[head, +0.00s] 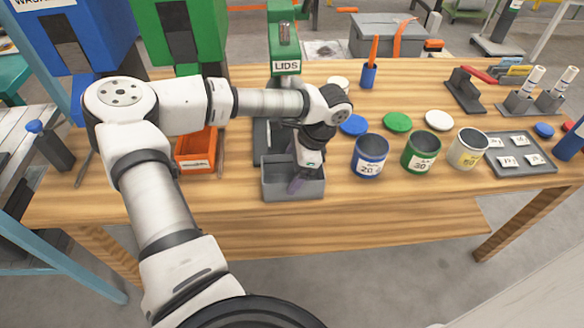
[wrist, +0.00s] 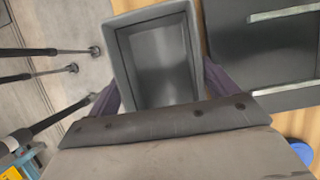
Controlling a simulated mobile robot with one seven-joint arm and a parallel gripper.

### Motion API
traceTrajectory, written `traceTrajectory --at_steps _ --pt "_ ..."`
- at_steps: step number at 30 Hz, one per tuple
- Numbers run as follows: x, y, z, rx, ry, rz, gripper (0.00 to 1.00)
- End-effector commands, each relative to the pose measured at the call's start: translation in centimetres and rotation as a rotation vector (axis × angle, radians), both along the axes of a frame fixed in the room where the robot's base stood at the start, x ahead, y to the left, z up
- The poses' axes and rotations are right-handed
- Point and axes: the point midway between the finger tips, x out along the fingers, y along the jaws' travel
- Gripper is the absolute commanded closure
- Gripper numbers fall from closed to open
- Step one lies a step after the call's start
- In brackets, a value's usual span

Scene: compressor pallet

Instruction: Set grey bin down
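The grey bin (head: 272,191) is an open, empty-looking box near the front edge of the wooden table, left of the cans. In the wrist view the bin (wrist: 152,13) fills the space between my two purple fingers. My gripper (head: 295,184) points down over it, with one finger across the front wall. In the wrist view my gripper (wrist: 160,92) has a finger against each side of the bin, so it looks shut on it. The bin looks level. I cannot tell whether its base touches the table (head: 400,208).
An orange bin (head: 196,150) stands to the left. Blue (head: 370,157), green (head: 420,153) and white (head: 467,149) cans stand to the right, with a grey tray (head: 520,155) beyond. The green LIDS dispenser (head: 286,50) is behind. Bare wood lies in front of the cans.

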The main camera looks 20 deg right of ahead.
Motion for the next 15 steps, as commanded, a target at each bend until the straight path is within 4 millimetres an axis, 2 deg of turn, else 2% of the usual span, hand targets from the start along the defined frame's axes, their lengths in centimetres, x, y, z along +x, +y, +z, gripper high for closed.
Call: traceTrajectory --at_steps 1,3,10,15 --pt "0.0 0.0 0.0 0.0 0.0 0.0 0.08" --pt "0.0 0.0 0.0 0.0 0.0 0.0 0.0" --pt "0.0 0.0 0.1 0.0 0.0 0.0 0.0" --pt "0.0 -0.5 1.2 0.001 -0.005 -0.001 0.0"
